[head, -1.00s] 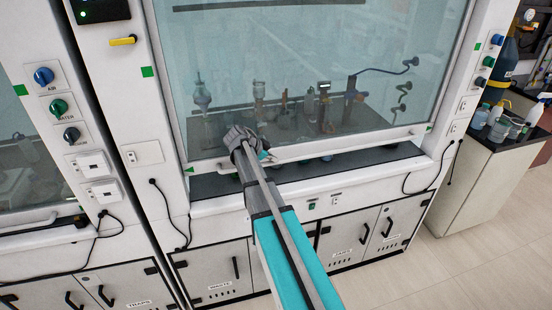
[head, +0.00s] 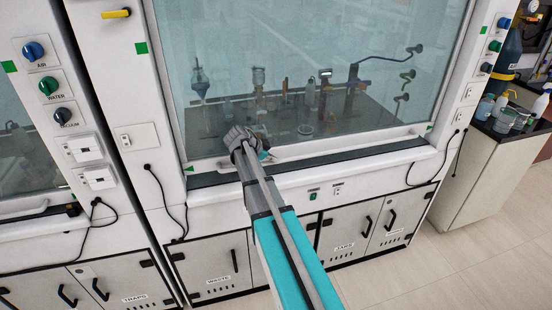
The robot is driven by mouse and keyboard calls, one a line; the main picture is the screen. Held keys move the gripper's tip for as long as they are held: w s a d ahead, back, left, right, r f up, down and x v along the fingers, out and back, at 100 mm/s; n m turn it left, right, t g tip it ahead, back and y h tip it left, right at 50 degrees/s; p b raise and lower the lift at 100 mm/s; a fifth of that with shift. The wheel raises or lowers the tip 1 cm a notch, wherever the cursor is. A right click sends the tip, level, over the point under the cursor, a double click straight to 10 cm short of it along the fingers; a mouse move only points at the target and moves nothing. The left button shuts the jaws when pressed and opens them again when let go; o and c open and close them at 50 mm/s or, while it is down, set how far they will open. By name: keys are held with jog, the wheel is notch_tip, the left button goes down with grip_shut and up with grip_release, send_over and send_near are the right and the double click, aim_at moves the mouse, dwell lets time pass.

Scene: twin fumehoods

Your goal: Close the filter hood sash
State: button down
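The large glass sash (head: 300,45) of the middle fumehood is low, with its pale bottom rail and handle (head: 350,145) just above the dark sill (head: 400,146). A narrow dark gap shows under the rail. My gripper (head: 243,143) is at the left part of the rail, in front of it and seemingly touching it. My arm hides its fingertips and the left end of the handle, so I cannot tell whether it is open or shut. No label in view tells which hood is the filter hood.
Behind the glass stand glassware and clamp stands (head: 350,90). A second hood with its own sash (head: 25,150) is at the left, beside air, water and vacuum knobs (head: 48,85). Bottles (head: 485,108) stand on a right-hand bench. Open floor (head: 470,260) lies at the lower right.

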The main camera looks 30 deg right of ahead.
notch_tip(320, 180, down, 3)
jog(key=b, duration=0.2)
jog(key=shift+f+b, duration=0.2)
jog(key=shift+b, duration=0.15)
jog(key=shift+r, duration=0.2)
jog(key=shift+r+p, duration=0.15)
jog(key=shift+p, duration=0.2)
jog(key=shift+r, duration=0.15)
jog(key=r+p, duration=0.3)
jog(key=p, duration=0.1)
jog(key=shift+s+a+r, duration=0.1)
jog(key=shift+s+r, duration=0.25)
jog(key=p+v, duration=0.6)
jog(key=v, duration=0.3)
jog(key=shift+a, duration=0.35)
jog(key=shift+r, duration=0.1)
